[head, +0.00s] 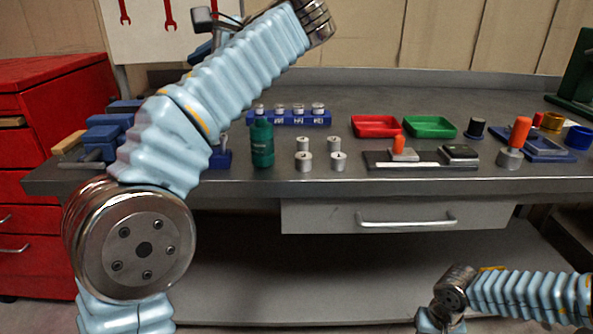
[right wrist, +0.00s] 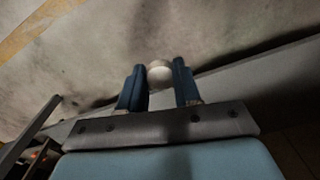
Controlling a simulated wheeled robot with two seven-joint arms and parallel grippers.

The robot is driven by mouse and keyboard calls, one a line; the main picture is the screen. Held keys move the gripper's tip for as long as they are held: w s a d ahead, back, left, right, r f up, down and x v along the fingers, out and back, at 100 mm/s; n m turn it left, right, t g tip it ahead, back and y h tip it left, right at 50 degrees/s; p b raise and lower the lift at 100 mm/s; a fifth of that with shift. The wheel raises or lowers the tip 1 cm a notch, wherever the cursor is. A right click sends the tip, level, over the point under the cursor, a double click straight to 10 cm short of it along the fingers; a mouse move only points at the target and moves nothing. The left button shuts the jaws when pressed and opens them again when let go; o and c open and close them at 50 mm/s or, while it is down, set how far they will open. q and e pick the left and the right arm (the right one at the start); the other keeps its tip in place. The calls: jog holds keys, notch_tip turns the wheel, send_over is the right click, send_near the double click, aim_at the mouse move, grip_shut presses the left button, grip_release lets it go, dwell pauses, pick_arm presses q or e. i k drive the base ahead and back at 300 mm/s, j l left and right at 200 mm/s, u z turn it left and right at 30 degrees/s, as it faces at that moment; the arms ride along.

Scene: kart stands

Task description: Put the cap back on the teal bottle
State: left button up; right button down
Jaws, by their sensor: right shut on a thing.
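The teal bottle (head: 262,145) stands upright near the front edge of the grey workbench, just right of my left arm in the head view. A small silvery piece shows at its top; I cannot tell whether it is part of the bottle or an item behind. In the right wrist view my right gripper (right wrist: 160,87) is shut on a pale round cap (right wrist: 160,73), held between the blue fingertips. In the head view my right arm is low at the bottom right, well below the bench top, its gripper out of frame. My left gripper is not visible.
On the workbench (head: 380,84), a blue rack (head: 290,119) stands behind the bottle, with several silver cylinders (head: 338,162) to its right. Red (head: 376,126) and green (head: 430,126) trays lie farther right. An orange-handled stamp (head: 517,140) stands near the right. My left arm crosses the bench's left part.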

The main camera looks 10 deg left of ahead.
aim_at(261, 135)
jog(key=k, duration=1)
